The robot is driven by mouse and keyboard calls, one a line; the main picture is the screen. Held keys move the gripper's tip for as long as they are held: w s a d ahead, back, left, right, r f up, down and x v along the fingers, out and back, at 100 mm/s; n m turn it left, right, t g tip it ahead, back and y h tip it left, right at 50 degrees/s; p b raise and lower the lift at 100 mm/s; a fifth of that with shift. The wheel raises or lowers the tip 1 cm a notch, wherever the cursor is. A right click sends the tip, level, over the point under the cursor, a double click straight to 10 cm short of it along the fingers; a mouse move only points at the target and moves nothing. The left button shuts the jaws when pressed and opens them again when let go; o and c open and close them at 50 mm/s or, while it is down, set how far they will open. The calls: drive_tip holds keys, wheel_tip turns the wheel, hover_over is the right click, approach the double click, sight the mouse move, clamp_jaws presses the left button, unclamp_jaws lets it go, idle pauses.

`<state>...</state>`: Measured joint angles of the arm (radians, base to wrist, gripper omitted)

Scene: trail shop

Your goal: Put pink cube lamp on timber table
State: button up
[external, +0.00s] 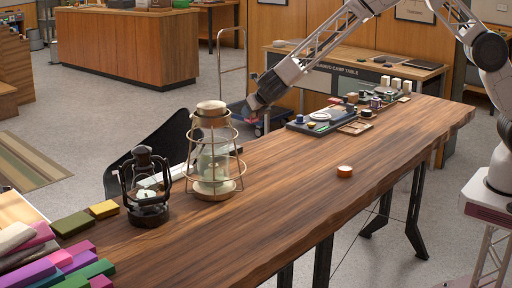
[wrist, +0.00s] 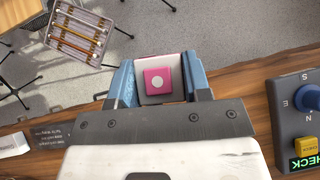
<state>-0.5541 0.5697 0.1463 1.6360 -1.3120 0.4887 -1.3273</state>
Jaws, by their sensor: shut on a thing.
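The pink cube lamp (wrist: 158,85) shows in the wrist view as a pink square face with a pale round dot. It sits between the two blue fingers of my gripper (wrist: 160,74), which is shut on it. In the external view my gripper (external: 250,114) is near the far long edge of the timber table (external: 290,194), to the right of the lanterns. Only a small pinkish patch of the lamp shows there. In the wrist view, grey floor lies behind the lamp, past the table edge. I cannot tell its exact height.
A tall caged lantern (external: 213,160) and a black lantern (external: 146,190) stand to the left. Colored blocks (external: 60,262) crowd the table's near left end. A tray of small gadgets (external: 318,122) lies to the right.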

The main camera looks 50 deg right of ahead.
drive_tip(key=w+d, duration=0.5)
drive_tip(key=d, duration=1)
drive_tip(key=w+d+f+n, duration=0.1)
drive_tip(key=w+d, duration=0.4)
drive_tip(key=d, duration=1.1)
drive_tip(key=w+d+y, duration=0.1)
drive_tip(key=w+d, duration=0.4)
drive_tip(key=d, duration=1)
drive_tip(key=shift+d+f+n, duration=0.3)
drive_tip(key=shift+d+f, duration=0.05)
drive_tip(key=shift+f, duration=0.05)
drive_tip(key=s+d+r, duration=0.4)
drive_tip(key=s+d, duration=0.9)
drive_tip(key=s, duration=0.2)
drive_tip(key=s+d, duration=0.4)
drive_tip(key=s, duration=0.6)
drive_tip(key=s+d, duration=0.4)
drive_tip(key=s, duration=0.6)
drive_tip(key=shift+d, duration=0.2)
drive_tip(key=shift+f, duration=0.2)
drive_tip(key=shift+f, duration=3.2)
